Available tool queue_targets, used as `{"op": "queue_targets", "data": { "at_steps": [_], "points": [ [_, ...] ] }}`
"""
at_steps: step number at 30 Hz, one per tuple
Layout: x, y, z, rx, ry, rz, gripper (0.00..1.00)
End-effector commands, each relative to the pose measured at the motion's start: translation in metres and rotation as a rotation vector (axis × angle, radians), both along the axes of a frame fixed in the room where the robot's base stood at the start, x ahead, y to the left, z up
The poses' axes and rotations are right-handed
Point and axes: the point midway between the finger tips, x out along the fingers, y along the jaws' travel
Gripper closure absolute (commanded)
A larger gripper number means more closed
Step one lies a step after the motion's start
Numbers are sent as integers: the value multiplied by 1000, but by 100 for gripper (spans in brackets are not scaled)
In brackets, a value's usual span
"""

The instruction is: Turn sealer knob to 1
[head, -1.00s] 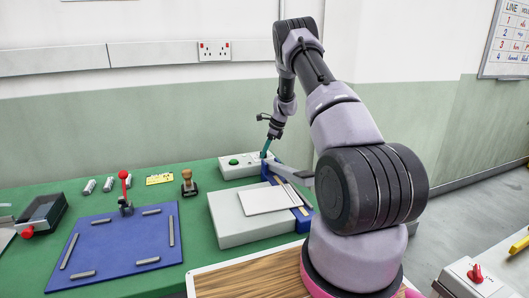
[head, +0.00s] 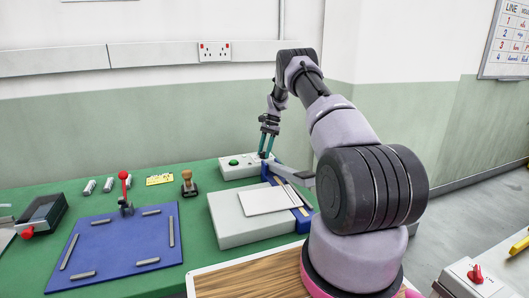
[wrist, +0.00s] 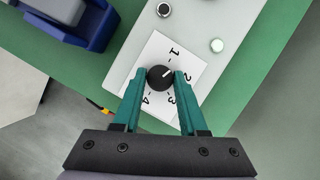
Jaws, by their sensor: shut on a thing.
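The sealer knob (wrist: 160,78) is round and black with a white pointer line. It stands on a white dial plate (wrist: 150,57) marked 1 to 4. Its pointer lies toward the upper right in the wrist view, between the 1 and the 2. My gripper (wrist: 160,76) has its teal fingers on either side of the knob and is shut on it. In the head view my gripper (head: 266,156) points down at the right end of the light grey control box (head: 238,171), and the fingers hide the knob there.
A green button (head: 233,162) is on the same box. The blue sealer frame (head: 304,223) and a grey block (head: 240,233) with a pale sheet stand in front. A blue board (head: 110,250) and a stamp (head: 188,184) are to the left.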

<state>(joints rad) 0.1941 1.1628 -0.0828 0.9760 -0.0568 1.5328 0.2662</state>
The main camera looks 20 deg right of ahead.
Motion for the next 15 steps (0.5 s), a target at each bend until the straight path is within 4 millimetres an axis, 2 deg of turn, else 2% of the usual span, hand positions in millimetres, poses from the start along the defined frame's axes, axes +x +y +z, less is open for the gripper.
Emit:
{"op": "queue_targets", "data": {
  "at_steps": [7, 15],
  "points": [
    [1, 0, 0, -2, -1, 183, 100],
    [2, 1, 0, -2, -1, 301, 100]
  ]
}}
